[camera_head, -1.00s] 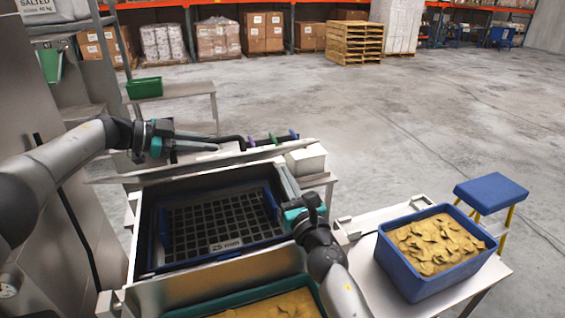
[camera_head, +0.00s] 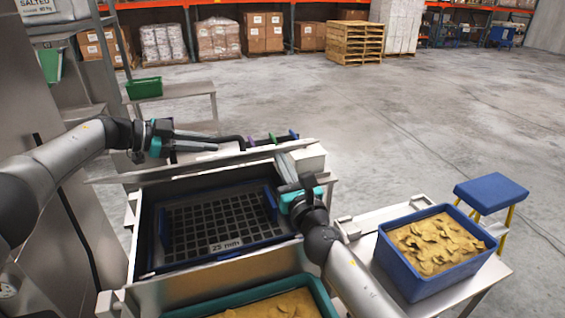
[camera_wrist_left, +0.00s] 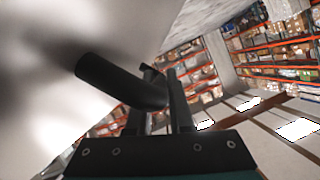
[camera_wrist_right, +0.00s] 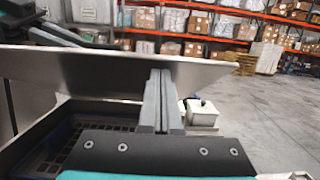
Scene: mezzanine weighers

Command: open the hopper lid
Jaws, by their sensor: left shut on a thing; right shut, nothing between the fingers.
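The hopper (camera_head: 143,225) is a metal box, and I see down into it to a dark grid marked 25 mm (camera_head: 215,222) with blue edges. The lid (camera_head: 190,163) stands raised along the far side, seen nearly edge-on in the head view. In the right wrist view the lid (camera_wrist_right: 100,72) is a broad metal sheet. My left gripper (camera_head: 212,146) is shut on the black lid handle (camera_wrist_left: 120,82) behind the lid. My right gripper (camera_head: 283,160) is shut and empty above the hopper's right side, its fingertips (camera_wrist_right: 160,75) pointing towards the lid's right part; I cannot tell whether they touch.
A blue tub of chips (camera_head: 430,270) stands on a table at the right, with a blue step stool (camera_head: 491,192) beyond. A white box (camera_head: 312,160) is near the hopper's back right corner. A teal-rimmed tray of chips (camera_head: 310,285) is in front. The floor behind is open.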

